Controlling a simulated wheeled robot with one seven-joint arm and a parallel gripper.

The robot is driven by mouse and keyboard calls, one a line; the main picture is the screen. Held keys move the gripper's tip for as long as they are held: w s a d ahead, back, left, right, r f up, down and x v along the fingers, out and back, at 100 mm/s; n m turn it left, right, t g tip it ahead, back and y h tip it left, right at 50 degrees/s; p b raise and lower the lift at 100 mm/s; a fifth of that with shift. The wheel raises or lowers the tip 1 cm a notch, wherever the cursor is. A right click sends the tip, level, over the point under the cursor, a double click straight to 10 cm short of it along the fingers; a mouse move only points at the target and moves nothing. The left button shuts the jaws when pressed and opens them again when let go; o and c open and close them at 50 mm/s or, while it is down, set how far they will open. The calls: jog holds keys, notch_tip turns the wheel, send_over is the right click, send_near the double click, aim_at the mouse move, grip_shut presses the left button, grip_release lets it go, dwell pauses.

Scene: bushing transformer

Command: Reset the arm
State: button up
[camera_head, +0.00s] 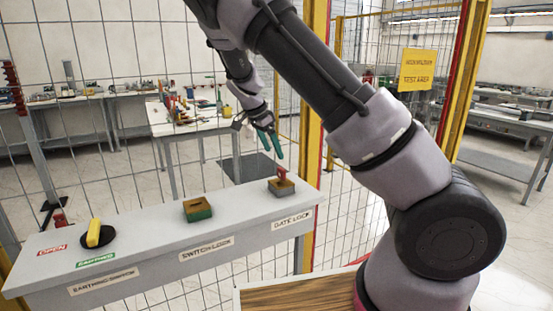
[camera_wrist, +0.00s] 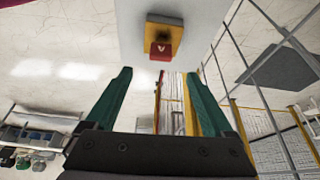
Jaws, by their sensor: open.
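My gripper (camera_head: 268,142) has green fingers and hangs in the air above and a little behind the gate lock end of the grey shelf (camera_head: 150,248). In the wrist view my gripper (camera_wrist: 160,95) has its two green fingers spread apart with nothing between them. The gate lock (camera_head: 281,186) is a yellow-brown block with a red key (camera_head: 282,172) standing in it. In the wrist view the gate lock (camera_wrist: 164,30) and red key (camera_wrist: 160,51) show beyond the fingertips, apart from them.
The switch lock block (camera_head: 198,209) sits mid-shelf, and the earthing switch with a yellow handle (camera_head: 94,233) at the left. A mesh fence (camera_head: 100,130) with a yellow post (camera_head: 314,80) stands behind the shelf. A white table (camera_head: 190,125) with clutter is beyond it.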

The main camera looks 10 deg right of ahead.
jog(key=s+d+r+n+t+y, duration=0.1)
jog(key=s+d+r+n+y, duration=0.1)
jog(key=s+r, duration=0.5)
jog(key=s+d+r+n+t+y, duration=0.2)
jog(key=s+d+r+n, duration=0.2)
jog(key=s+r, duration=0.3)
jog(key=s+d+r+n+t+y, duration=0.2)
jog(key=s+r, duration=0.6)
jog(key=s, duration=0.6)
jog(key=shift+s+d+n, duration=0.25)
jog(key=shift+d+n, duration=0.5)
jog(key=shift+n, duration=0.05)
jog(key=shift+s+r, duration=0.15)
jog(key=shift+r, duration=0.05)
